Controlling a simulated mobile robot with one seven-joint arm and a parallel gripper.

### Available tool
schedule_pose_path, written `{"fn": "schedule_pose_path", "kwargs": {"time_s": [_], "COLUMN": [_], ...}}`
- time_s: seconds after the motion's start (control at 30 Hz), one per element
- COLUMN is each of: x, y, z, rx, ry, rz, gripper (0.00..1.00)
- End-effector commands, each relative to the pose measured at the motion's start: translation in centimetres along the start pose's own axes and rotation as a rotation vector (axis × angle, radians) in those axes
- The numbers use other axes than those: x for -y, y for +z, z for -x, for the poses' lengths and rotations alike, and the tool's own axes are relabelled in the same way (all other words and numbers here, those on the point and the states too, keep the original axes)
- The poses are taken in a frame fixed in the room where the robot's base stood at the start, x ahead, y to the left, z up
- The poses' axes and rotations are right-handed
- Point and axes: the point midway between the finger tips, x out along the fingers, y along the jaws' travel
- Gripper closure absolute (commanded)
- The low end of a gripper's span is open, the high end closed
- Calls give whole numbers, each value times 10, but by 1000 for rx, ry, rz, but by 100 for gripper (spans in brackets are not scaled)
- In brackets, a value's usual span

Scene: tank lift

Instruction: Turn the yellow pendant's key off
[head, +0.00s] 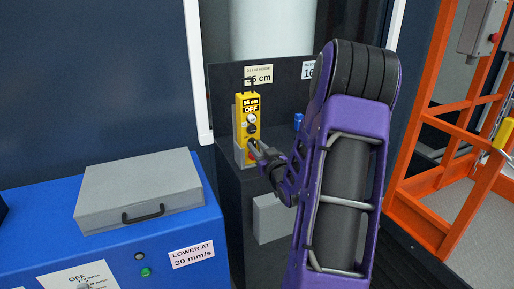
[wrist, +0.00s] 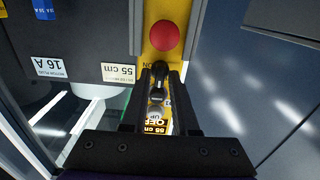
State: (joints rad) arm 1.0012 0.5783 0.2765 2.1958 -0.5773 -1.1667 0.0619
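The yellow pendant (head: 248,112) hangs upright in a grey holder on the dark cabinet. Its display reads OFF, with round controls below. In the wrist view the pendant (wrist: 157,52) appears inverted, with a red button (wrist: 166,36) at the top and a dark key switch (wrist: 160,72) just below it, beside an ON marking. My gripper (head: 257,149) is at the lower part of the pendant. In the wrist view its two fingers (wrist: 161,80) stand apart on either side of the key switch; I cannot tell whether they touch it. The key's exact angle is unclear.
A sign reading 55 cm (wrist: 118,73) and a 16 A sign (wrist: 48,67) are beside the pendant. A blue cabinet (head: 100,237) carries a grey case (head: 139,188) at left. An orange frame (head: 445,120) stands at right.

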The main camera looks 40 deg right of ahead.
Motion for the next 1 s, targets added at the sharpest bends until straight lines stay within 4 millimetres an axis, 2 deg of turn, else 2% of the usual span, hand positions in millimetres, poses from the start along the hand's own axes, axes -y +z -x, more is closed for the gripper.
{"fn": "schedule_pose_path", "kwargs": {"time_s": [0.23, 0.37, 0.47, 0.9, 1.0], "x": [0, -1, -1, -1, -2], "y": [0, 0, 0, -4, -7], "z": [3, 18, 39, 149, 149], "rx": [1, 3, 3, 4, 4], "ry": [1, 2, 2, 5, -3], "rz": [0, 0, -1, -4, -5], "gripper": [72, 72, 72, 72, 72]}}
